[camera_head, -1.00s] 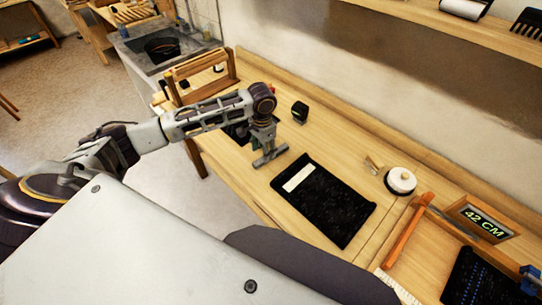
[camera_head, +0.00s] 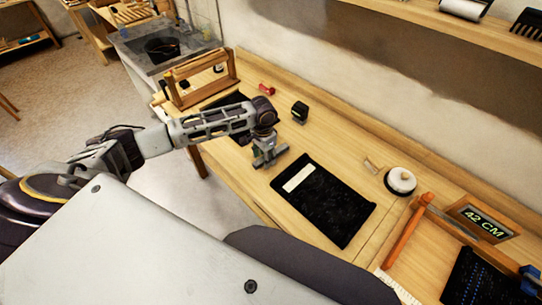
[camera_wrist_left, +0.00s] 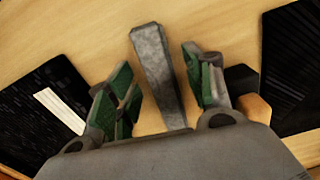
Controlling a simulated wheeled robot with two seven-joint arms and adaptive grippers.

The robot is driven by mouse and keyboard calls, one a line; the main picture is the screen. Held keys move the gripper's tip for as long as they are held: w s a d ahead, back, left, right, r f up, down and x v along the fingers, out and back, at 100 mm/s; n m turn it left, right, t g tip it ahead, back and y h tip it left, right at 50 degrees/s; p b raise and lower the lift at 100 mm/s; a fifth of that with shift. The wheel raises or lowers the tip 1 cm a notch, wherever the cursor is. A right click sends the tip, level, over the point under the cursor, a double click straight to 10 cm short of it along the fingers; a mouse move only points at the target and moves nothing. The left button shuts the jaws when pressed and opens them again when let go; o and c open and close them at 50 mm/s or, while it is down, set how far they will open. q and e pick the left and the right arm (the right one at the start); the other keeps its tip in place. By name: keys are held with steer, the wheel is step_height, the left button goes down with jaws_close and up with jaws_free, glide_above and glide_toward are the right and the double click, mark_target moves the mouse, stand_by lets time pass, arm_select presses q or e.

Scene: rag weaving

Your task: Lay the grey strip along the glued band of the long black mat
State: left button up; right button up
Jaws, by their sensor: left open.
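The black mat (camera_head: 330,215) lies on the bench with a pale band (camera_head: 298,178) near its far-left end. In the left wrist view this mat (camera_wrist_left: 25,105) and its pale band (camera_wrist_left: 58,108) show at the left. The grey strip (camera_wrist_left: 155,70) lies on the wood between the green-padded fingers of my left gripper (camera_wrist_left: 160,95), with a gap on each side. My left gripper (camera_head: 267,155) is open, low over the bench just left of the mat. In the head view it covers much of the strip. My right gripper is out of view.
Another dark mat (camera_wrist_left: 292,65) lies at the right in the left wrist view, near a wooden block (camera_wrist_left: 252,106). A small black object (camera_head: 299,111), a white round container (camera_head: 400,181) and an orange bar (camera_head: 408,228) stand on the bench. A wooden frame (camera_head: 205,78) stands behind my arm.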

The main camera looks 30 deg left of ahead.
arm_select(q)
steer(key=shift+c, duration=0.4)
steer(key=c, duration=0.9)
steer(key=shift+c, duration=0.2)
step_height(320, 180, up, 10)
stand_by(0.3)
stand_by(0.3)
